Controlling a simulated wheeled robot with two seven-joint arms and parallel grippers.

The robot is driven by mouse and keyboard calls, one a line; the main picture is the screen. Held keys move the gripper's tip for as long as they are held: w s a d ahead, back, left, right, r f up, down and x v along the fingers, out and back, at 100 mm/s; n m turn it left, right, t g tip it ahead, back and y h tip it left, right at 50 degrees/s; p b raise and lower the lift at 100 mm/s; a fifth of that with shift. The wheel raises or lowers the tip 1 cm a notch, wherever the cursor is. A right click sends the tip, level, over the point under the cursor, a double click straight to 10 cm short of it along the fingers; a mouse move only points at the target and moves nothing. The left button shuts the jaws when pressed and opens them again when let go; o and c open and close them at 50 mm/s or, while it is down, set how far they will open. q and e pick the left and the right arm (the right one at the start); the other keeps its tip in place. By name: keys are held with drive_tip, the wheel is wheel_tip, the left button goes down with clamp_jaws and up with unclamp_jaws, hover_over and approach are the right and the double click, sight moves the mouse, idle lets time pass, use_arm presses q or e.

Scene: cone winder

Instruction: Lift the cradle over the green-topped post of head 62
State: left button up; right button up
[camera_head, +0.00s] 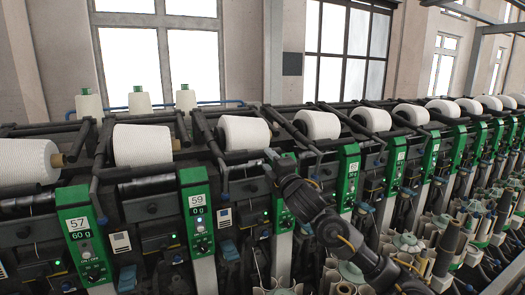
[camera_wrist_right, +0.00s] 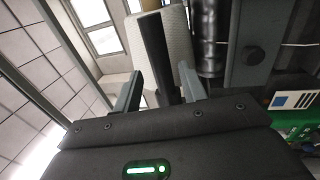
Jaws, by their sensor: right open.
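My right gripper (camera_head: 270,156) reaches in from the lower right in the head view. It is at the top of a green-topped post (camera_head: 287,208), just below and right of a white yarn cone (camera_head: 245,132). My arm covers part of this post, and I cannot read its number. In the wrist view the two fingers (camera_wrist_right: 161,88) stand apart, with a dark bar (camera_wrist_right: 154,45), apparently part of the cradle, showing between them. Contact with it cannot be told. The white cone (camera_wrist_right: 178,35) shows behind the bar. My left gripper is not in view.
Green posts marked 57 (camera_head: 80,235) and 59 (camera_head: 197,212) stand left of my gripper. More posts, cradles and white cones (camera_head: 371,119) run along the machine to the right. Several spindles and bobbins (camera_head: 445,248) crowd the lower right. Windows (camera_head: 159,55) are behind.

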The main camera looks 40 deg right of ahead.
sight(264, 156)
drive_tip(key=p+x, duration=0.1)
drive_tip(key=x, duration=0.4)
drive_tip(key=shift+w+p, duration=0.1)
drive_tip(key=shift+p, duration=0.25)
clamp_jaws()
drive_tip(key=shift+r, duration=0.1)
